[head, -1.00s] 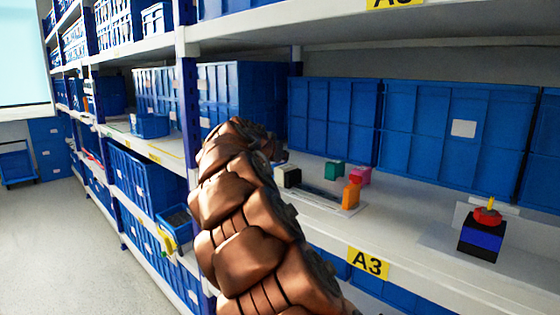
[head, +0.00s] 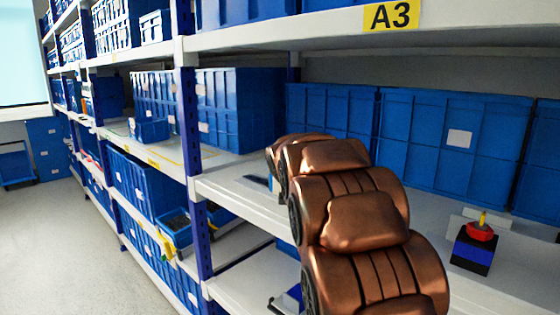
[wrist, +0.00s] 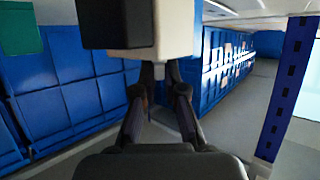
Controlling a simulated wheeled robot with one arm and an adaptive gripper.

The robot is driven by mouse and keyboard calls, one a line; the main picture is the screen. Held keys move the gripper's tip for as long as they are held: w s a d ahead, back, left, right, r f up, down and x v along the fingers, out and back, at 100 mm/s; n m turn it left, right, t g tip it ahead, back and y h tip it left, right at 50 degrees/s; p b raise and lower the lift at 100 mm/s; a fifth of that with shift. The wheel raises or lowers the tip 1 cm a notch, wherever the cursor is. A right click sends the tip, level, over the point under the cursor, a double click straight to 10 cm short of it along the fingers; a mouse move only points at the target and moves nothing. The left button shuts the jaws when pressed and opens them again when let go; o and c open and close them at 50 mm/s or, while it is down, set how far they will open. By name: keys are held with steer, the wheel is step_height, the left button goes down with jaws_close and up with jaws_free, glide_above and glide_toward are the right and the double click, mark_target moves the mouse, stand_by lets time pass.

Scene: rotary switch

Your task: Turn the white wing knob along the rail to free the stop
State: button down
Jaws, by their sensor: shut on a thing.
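In the wrist view, my gripper (wrist: 160,88) has its two dark fingers reaching up under a block with a cream face (wrist: 174,24) and a black face (wrist: 115,24). The fingertips are close together, shut on a small pale part just below the block. I take this part to be the white wing knob (wrist: 159,73); most of it is hidden by the fingers and the block. In the head view my arm covers the gripper, the knob and that part of the shelf. The rail and the stop cannot be made out.
A black and blue box (head: 474,250) with a red and yellow knob (head: 481,229) stands on the shelf at right. Large blue bins (head: 440,135) line the back. A blue upright (head: 195,170) is left of my arm. A green piece (wrist: 18,28) shows in the wrist view.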

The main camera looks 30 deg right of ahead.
steer(key=shift+d+r+n+t+y+p, duration=0.1)
steer(key=shift+n+t+y+p, duration=0.7)
steer(key=shift+n+y+p, duration=1.2)
steer(key=shift+y, duration=0.3)
steer(key=shift+d+n+y, duration=0.1)
steer(key=shift+n+y, duration=0.8)
steer(key=shift+d+n+y, duration=0.1)
steer(key=shift+n+y, duration=0.3)
steer(key=shift+y, duration=0.1)
steer(key=shift+n+y+b, duration=0.7)
steer(key=shift+y, duration=0.1)
steer(key=shift+d+n+y, duration=0.1)
steer(key=shift+n+y, duration=0.2)
steer(key=c, duration=1.2)
jaws_free()
steer(key=shift+c, duration=0.2)
